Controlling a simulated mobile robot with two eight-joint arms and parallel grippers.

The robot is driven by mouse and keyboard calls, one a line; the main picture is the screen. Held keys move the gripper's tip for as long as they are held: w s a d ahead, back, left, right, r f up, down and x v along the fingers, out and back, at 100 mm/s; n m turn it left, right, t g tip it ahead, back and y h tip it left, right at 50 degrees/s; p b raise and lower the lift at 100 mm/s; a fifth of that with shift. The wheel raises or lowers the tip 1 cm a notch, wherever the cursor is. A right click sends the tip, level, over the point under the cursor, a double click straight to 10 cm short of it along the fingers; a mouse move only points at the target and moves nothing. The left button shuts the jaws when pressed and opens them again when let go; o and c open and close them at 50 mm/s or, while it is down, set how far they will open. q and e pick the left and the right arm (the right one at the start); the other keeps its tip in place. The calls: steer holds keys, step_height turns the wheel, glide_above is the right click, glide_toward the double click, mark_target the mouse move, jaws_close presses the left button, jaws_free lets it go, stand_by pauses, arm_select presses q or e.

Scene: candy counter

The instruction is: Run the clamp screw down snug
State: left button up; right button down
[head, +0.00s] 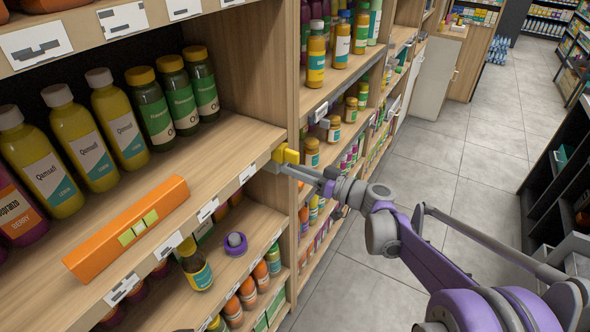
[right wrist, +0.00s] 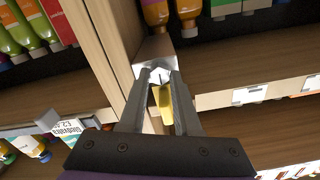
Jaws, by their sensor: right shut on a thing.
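A yellow clamp (head: 287,154) sits at the shelf's front corner, against the wooden upright. In the right wrist view a pale metal block (right wrist: 153,50) shows at that corner, and a yellow part (right wrist: 165,104) shows between my fingers. My right gripper (head: 278,167) reaches the clamp from the aisle side. In the right wrist view its two fingers (right wrist: 160,76) are shut on a small pale piece at the clamp, which I take as the clamp screw. The fingers hide most of the screw, so I cannot tell how far in it is. My left gripper is not in view.
An orange spirit level (head: 128,230) lies along the shelf's front. Several bottles (head: 120,125) stand behind it. A purple ring-shaped thing (head: 236,244) sits on the shelf below. More stocked shelves continue beyond the upright. The tiled aisle floor (head: 440,150) is clear.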

steer(key=c, duration=0.6)
jaws_free()
steer(key=v, duration=1.1)
steer(key=shift+b, duration=0.45)
